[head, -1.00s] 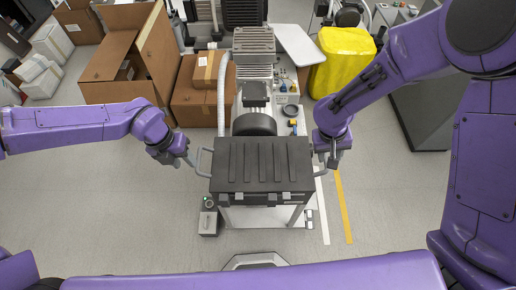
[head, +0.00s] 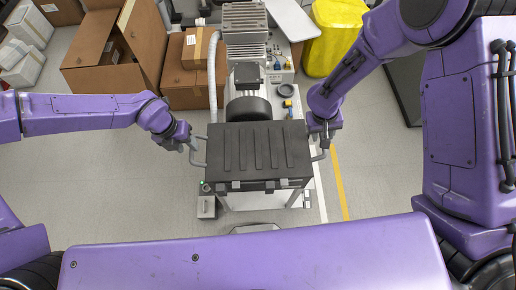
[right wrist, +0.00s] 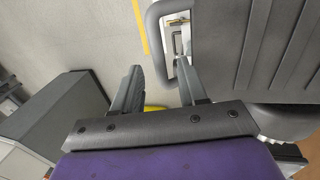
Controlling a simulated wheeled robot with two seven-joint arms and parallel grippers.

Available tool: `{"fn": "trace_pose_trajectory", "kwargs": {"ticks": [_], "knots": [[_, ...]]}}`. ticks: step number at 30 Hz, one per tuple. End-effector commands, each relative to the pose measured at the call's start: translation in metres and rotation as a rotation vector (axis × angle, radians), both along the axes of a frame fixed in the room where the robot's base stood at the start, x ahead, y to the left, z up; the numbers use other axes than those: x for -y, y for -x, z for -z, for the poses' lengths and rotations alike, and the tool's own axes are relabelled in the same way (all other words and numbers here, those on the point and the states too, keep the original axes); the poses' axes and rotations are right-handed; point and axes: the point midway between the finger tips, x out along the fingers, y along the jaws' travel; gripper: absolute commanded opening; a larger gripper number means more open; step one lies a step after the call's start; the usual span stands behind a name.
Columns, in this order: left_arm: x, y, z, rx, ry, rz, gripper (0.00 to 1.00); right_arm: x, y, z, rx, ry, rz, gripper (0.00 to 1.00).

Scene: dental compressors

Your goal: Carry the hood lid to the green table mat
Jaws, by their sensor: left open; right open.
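The hood lid (head: 258,148) is a dark grey ribbed cover with a loop handle on each side. It sits level on the front of the compressor machine in the head view. It also shows at the right wrist view's upper right (right wrist: 250,50). My left gripper (head: 192,144) is open at the left handle (head: 198,160); whether the bar is between its fingers is unclear. My right gripper (head: 324,135) is open at the right handle. In the right wrist view its fingers (right wrist: 160,88) stand apart on either side of the handle bar (right wrist: 154,45). I see no green table mat.
The compressor (head: 246,75) stands behind the lid with a pale hose on its left. Cardboard boxes (head: 110,60) are at back left, white boxes (head: 28,30) farther left. A yellow-covered object (head: 333,38) is at back right. Grey floor is clear at both sides.

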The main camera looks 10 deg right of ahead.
Motion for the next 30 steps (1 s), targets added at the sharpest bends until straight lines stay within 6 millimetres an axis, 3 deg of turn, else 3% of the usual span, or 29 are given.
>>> {"fn": "trace_pose_trajectory", "kwargs": {"ticks": [3,9,19,20,23,24,30], "knots": [[0.004,0.001,0.022,-0.003,-0.001,0.003,0.42,0.004,0.001,0.022,-0.003,0.001,-0.001,0.42],[0.008,0.000,0.043,0.000,0.000,0.001,0.42,0.009,0.000,0.042,0.001,0.000,0.000,0.42],[0.009,0.000,0.047,0.001,0.000,0.000,0.42,0.010,0.000,0.046,0.001,0.000,0.000,0.42],[0.009,0.000,0.047,0.001,0.000,0.000,0.39,0.010,0.000,0.046,0.001,0.000,0.000,0.39],[0.009,0.000,0.047,0.001,0.000,0.000,0.06,0.010,0.000,0.046,0.001,0.000,0.000,0.06],[0.009,0.000,0.047,0.001,0.000,0.000,0.00,0.010,0.000,0.046,0.001,0.000,0.000,0.00],[0.009,0.000,0.047,0.001,0.000,0.000,0.00,0.010,0.000,0.046,0.001,0.000,0.000,0.00]]}}
